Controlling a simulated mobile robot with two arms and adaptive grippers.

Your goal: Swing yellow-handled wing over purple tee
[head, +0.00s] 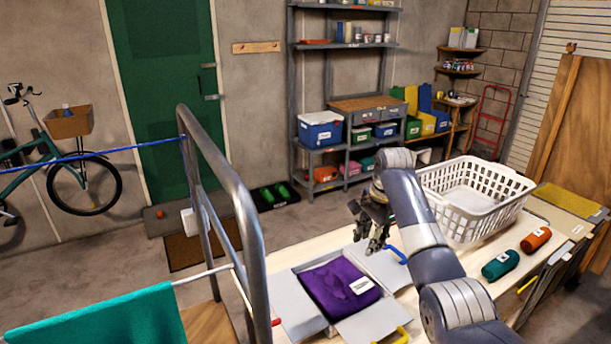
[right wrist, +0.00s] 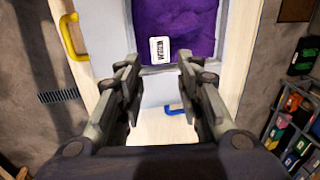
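The purple tee (head: 340,287), folded into a compact shape with a white label, lies on the middle of a light grey folding board. The yellow-handled wing (head: 372,322) lies flat at the near right of the tee, its yellow handle (head: 403,335) at the picture's bottom edge. In the right wrist view the yellow handle (right wrist: 70,38) is at upper left and the tee (right wrist: 185,28) at top. My right gripper (head: 372,236) is open and empty, above the board's far side near the blue handle (head: 397,254). My left gripper is out of view.
A white laundry basket (head: 470,200) stands behind my right arm. A green roll (head: 500,265) and an orange roll (head: 536,239) lie at the table's right. A metal rail frame (head: 245,215) with teal cloth (head: 100,322) stands left. A red handle (head: 276,322) shows at the board's left.

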